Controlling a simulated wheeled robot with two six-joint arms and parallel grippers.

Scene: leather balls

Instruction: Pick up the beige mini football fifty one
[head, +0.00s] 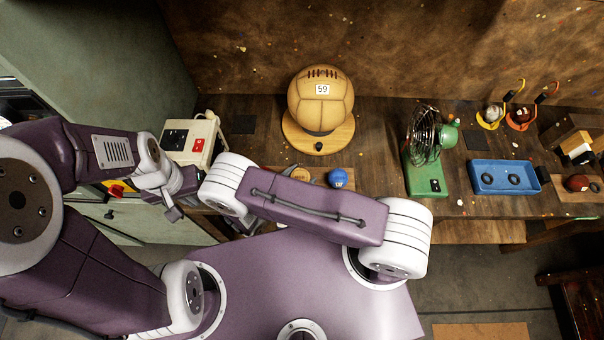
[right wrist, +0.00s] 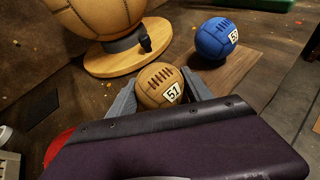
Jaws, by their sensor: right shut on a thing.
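The beige mini football fifty one (right wrist: 158,90) shows in the right wrist view with a "51" label and dark lacing. My right gripper (right wrist: 160,84) is shut on it, with one grey finger on each side. I cannot tell whether the ball touches the table.
A blue ball (head: 337,178) lies close to the right of ball fifty one. A white and red box (head: 195,142) stands left. A green fan (head: 424,165) and blue tray (head: 478,180) stand right.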

